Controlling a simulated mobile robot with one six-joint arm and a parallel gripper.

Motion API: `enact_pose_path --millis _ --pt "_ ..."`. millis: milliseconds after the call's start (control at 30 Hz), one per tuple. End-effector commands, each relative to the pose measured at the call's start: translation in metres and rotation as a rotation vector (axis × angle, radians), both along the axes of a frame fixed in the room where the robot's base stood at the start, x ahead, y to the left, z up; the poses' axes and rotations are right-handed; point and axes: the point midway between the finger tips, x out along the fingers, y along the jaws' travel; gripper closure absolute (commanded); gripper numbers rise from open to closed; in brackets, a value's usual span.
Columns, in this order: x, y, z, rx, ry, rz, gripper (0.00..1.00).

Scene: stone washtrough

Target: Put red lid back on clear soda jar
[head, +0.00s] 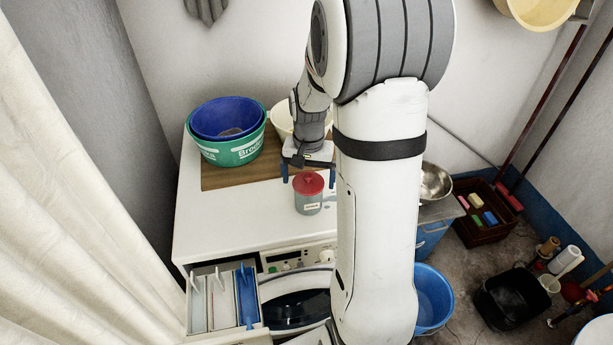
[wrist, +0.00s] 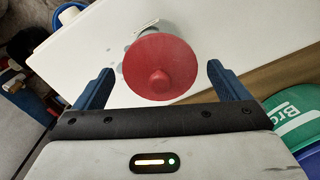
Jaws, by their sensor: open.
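The soda jar (head: 308,203) stands upright on the white top of the washing machine, near its front edge. The red lid (head: 308,183) sits on top of the jar and looks level. My gripper (head: 307,172) is open just behind and above the lid. In the wrist view its two blue fingers (wrist: 158,80) stand apart on either side of the lid, with a gap on both sides. Whether the lid is fully seated cannot be told.
A blue basin (head: 226,116) nested in a green basin (head: 232,150) stands on a brown board (head: 215,179) at the back left. A cream bowl (head: 281,120) is behind my gripper. An open detergent drawer (head: 222,298) juts out in front. The white top left of the jar is clear.

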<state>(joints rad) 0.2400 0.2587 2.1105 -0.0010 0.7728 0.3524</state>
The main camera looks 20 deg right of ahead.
Motion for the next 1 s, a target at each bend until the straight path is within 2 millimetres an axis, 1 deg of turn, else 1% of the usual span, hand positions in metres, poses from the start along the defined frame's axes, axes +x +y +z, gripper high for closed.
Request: enact_pose_path --millis 200,267,500,600,700,867,967,1000 --pt "0.001 -0.001 0.022 -0.001 -0.004 -0.001 0.06" --pt "0.001 -0.001 0.035 -0.002 -0.006 -0.001 0.06" --pt "0.001 -0.001 0.09 -0.001 -0.005 -0.001 0.06" --pt "0.001 -0.001 0.108 -0.001 -0.004 -0.001 0.06" --pt "0.0 -0.001 0.121 -0.001 -0.003 -0.001 0.06" --pt "-0.004 0.002 0.132 -0.002 -0.006 0.011 0.06" --pt "-0.019 0.014 0.139 -0.008 -0.031 0.063 0.06" --pt "-0.029 0.022 0.142 -0.011 -0.045 0.098 0.06"
